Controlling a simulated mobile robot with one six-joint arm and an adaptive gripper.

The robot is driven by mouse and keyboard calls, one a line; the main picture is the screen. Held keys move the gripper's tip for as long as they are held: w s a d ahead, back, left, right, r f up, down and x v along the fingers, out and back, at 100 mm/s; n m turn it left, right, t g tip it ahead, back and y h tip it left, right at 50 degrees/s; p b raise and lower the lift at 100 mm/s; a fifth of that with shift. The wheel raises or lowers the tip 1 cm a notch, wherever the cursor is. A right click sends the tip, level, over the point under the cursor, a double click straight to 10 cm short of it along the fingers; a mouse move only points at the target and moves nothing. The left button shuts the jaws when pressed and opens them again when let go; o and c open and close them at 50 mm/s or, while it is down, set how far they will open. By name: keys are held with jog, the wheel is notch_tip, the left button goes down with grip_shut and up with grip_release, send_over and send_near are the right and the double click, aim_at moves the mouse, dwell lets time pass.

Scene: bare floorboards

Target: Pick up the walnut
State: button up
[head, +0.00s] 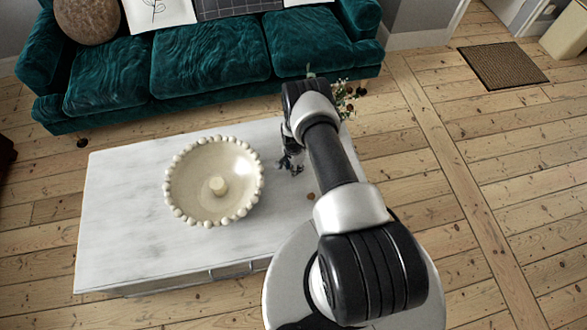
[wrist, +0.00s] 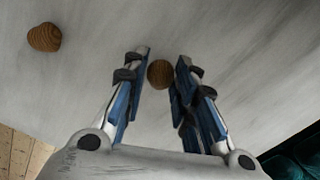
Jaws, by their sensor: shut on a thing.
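My gripper (head: 290,165) is low over the right part of the white table (head: 120,215), to the right of the bowl. In the wrist view, its blue-padded fingers (wrist: 162,62) are shut on a small round brown walnut (wrist: 159,75), which sits between the fingertips. The table surface lies behind it; I cannot tell whether the walnut touches the table. In the head view the held walnut is hidden by the gripper.
A second brown, wood-grained object (wrist: 44,37) lies on the table, and it also shows in the head view (head: 311,196). A cream beaded bowl (head: 190,192) holds a candle (head: 218,186). A green sofa (head: 210,50) stands behind. A plant (head: 345,97) is near the table's far right corner.

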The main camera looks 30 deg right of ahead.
notch_tip(320, 180, up, 17)
jog(key=p, duration=0.5)
jog(key=w+a+r, duration=0.2)
jog(key=a+r, duration=0.3)
jog(key=a, duration=0.7)
jog(key=w+a+f+b, duration=0.2)
jog(key=a+f+b, duration=0.3)
jog(key=a, duration=0.5)
jog(key=b, duration=0.2)
jog(key=shift+w+a+b, duration=0.3)
jog(key=shift+a+b, duration=0.05)
jog(key=shift+a, duration=0.05)
jog(key=shift+f+b, duration=2)
jog(key=shift+f, duration=4.25)
jog(key=shift+f, duration=1.3)
